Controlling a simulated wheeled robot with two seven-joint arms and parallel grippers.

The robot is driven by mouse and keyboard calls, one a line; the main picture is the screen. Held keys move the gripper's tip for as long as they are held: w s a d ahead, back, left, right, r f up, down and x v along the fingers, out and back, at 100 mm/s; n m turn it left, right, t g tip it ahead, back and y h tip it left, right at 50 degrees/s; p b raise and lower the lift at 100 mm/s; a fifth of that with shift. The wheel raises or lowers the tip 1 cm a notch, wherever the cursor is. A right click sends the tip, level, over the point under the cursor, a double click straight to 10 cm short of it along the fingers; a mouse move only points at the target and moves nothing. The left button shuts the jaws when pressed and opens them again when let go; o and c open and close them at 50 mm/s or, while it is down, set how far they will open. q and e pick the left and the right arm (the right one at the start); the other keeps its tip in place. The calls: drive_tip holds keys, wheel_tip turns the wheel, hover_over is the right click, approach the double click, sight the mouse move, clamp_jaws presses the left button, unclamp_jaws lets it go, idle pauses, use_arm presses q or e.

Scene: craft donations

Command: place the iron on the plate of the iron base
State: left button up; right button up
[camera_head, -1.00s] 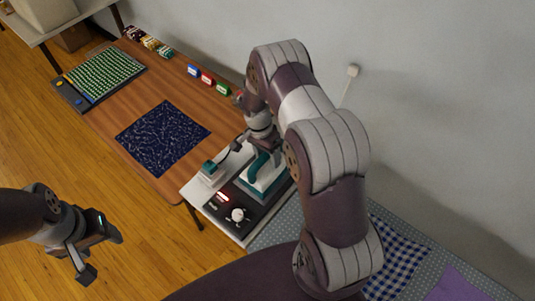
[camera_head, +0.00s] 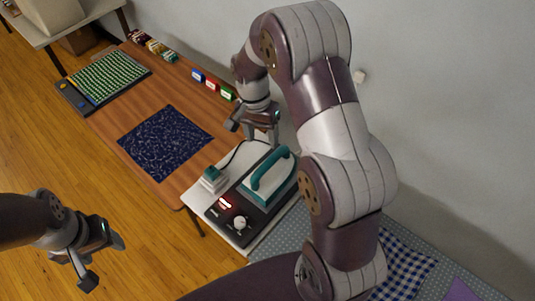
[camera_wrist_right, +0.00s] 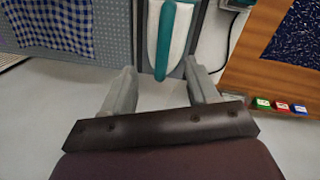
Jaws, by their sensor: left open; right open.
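The iron (camera_head: 269,177), white with a teal handle, rests flat on the plate of the dark iron base (camera_head: 222,223). The base has a white knob and a lit red switch on its front panel. The iron also shows in the right wrist view (camera_wrist_right: 172,45), beyond the fingers. My right gripper (camera_head: 252,132) is open and empty, behind the iron and apart from it; its two fingers show in the right wrist view (camera_wrist_right: 160,92). My left gripper (camera_head: 104,262) is open and empty over the floor at the lower left.
A small teal-topped block (camera_head: 213,178) stands beside the base on the white board, with a dark cord behind it. A navy patterned cloth (camera_head: 165,142) and a tray of green pieces (camera_head: 105,78) lie on the wooden table. Blue checked fabric (camera_head: 403,262) lies at the lower right.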

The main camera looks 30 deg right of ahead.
drive_tip(key=s+a+r+n+t, duration=0.1)
drive_tip(key=s+a+r+n, duration=0.1)
drive_tip(key=s+n, duration=0.3)
drive_tip(key=s+a+r+n+t, duration=0.1)
drive_tip(key=s+a+n, duration=0.2)
drive_tip(key=s+n, duration=0.2)
drive_tip(key=s, duration=0.3)
drive_tip(key=shift+s+a+r+t+y, duration=0.2)
drive_tip(key=shift+s+r+t+y, duration=0.1)
drive_tip(key=shift+s+r, duration=0.1)
drive_tip(key=shift+w+f, duration=0.1)
drive_tip(key=shift+f, duration=0.05)
idle(0.6)
